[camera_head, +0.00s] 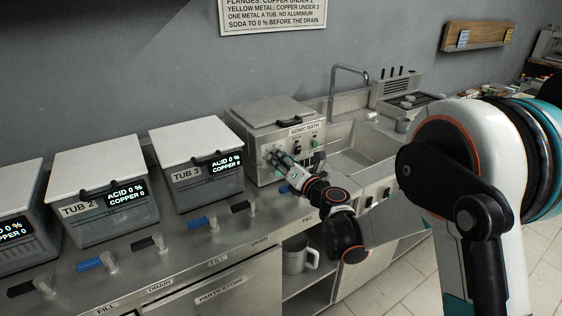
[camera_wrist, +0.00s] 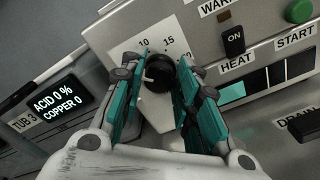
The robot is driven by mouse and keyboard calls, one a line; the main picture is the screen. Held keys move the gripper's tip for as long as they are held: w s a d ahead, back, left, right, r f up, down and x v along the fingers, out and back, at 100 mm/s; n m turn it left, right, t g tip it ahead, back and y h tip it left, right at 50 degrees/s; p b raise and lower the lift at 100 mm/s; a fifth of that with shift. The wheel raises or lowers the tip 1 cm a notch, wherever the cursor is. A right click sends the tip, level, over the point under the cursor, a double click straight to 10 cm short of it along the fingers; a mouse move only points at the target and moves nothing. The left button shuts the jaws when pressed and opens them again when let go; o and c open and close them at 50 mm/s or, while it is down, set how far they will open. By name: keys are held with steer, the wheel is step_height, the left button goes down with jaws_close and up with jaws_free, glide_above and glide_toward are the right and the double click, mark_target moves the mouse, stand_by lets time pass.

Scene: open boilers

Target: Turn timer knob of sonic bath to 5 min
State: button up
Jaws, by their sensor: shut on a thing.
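The sonic bath (camera_head: 268,122) is a metal box with a lid, standing on the counter beside the tub marked TUB 3. In the head view my gripper (camera_head: 279,157) reaches the front panel of the bath. The knob's pointer is too dark to read.
Right of the dial are a black rocker switch (camera_wrist: 233,41) over the word HEAT, a green START button (camera_wrist: 231,93) and a dark display with some green. Tub 3 (camera_head: 197,160) is left of the bath; a sink (camera_head: 361,160) is to its right.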

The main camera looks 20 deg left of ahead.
steer(key=shift+m, duration=0.4)
steer(key=o, duration=1)
steer(key=shift+o, duration=0.2)
steer(key=v, duration=1.2)
